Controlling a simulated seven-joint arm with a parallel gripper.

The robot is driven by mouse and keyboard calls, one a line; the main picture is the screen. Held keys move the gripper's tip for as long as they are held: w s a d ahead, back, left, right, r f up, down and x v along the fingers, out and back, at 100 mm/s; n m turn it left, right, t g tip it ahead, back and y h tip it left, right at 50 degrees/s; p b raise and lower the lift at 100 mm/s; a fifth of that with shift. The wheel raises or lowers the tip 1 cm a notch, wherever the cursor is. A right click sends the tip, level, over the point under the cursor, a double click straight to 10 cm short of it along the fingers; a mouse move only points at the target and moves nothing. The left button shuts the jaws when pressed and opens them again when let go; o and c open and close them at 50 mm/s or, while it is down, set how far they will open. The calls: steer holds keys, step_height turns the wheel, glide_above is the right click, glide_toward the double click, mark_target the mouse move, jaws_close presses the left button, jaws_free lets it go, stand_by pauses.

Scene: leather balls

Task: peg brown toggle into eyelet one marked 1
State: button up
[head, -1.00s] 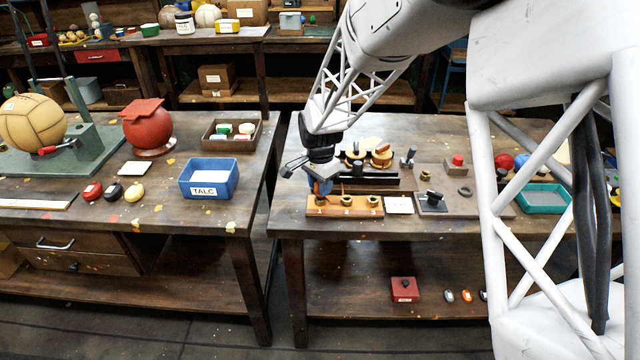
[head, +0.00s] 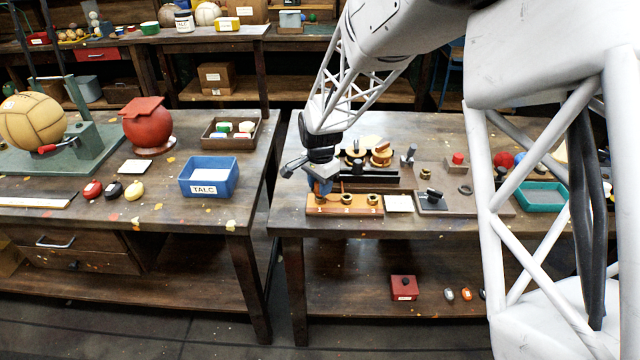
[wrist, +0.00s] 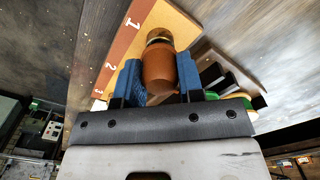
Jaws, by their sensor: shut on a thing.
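The brown toggle (wrist: 160,72) is held between the two blue fingers of my gripper (wrist: 158,82) in the wrist view. Its far end is at a brass eyelet (wrist: 158,38) beside the mark 1 on the tan board. I cannot tell how far the toggle is inside the ring. The board (wrist: 185,22) carries the marks 1, 2 and 3 along its edge. In the head view my gripper (head: 322,187) is over the left end of the board (head: 345,210). The other two brass eyelets (head: 350,199) (head: 373,199) show bare there; the toggle is mostly hidden.
A white card (head: 398,204) lies right of the board, and a grey plate with a black piece (head: 430,196) is beyond it. A dark rack with round brown pieces (head: 381,157) stands behind. A teal tray (head: 542,197) is farther right.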

steer(key=shift+f, duration=0.35)
steer(key=o, duration=1)
steer(key=shift+c, duration=0.2)
steer(key=shift+r, duration=0.1)
steer(key=shift+r, duration=3.8)
